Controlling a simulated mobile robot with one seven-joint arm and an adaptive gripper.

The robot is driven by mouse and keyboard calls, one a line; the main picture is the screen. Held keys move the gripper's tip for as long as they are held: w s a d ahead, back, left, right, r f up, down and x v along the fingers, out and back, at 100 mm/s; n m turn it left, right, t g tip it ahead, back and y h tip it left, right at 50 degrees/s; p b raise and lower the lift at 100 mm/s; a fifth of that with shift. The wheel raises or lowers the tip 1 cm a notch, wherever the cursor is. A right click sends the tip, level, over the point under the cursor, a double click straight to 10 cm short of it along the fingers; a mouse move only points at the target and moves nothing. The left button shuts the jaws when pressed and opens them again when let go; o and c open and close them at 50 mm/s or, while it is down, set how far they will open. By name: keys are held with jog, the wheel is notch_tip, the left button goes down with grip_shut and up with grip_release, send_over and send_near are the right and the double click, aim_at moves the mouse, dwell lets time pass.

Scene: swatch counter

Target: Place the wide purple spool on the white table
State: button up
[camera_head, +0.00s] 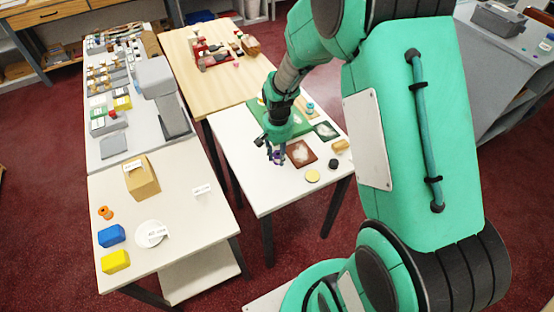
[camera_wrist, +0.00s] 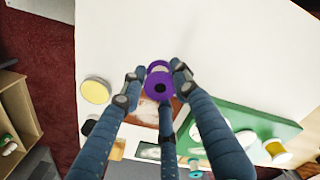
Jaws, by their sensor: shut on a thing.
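In the head view, my gripper (camera_head: 275,150) is over the left part of the white table (camera_head: 262,190), with a small bit of the purple spool (camera_head: 276,158) showing at the fingertips. The white table's bare top (camera_wrist: 230,45) fills much of the wrist view. I cannot tell whether the spool touches the tabletop.
A brown swatch (camera_head: 301,153) lies right beside the gripper. A green mat (camera_head: 262,118), a yellow disc (camera_head: 312,176), a black piece (camera_head: 333,163) and a tan block (camera_head: 340,146) are also on this table. Its front left is clear. Another pale table (camera_head: 190,235) stands left across a gap.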

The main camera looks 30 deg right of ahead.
aim_at(277, 158)
jog(key=shift+w, duration=0.2)
jog(key=shift+w+d, duration=0.1)
jog(key=shift+w, duration=0.4)
jog(key=shift+f+b, duration=0.6)
jog(key=shift+f, duration=1.2)
jog(key=shift+f, duration=0.15)
jog(key=o, duration=1)
notch_tip(277, 158, up, 12)
jog(key=shift+r+p, duration=0.15)
jog(key=shift+p, duration=1.05)
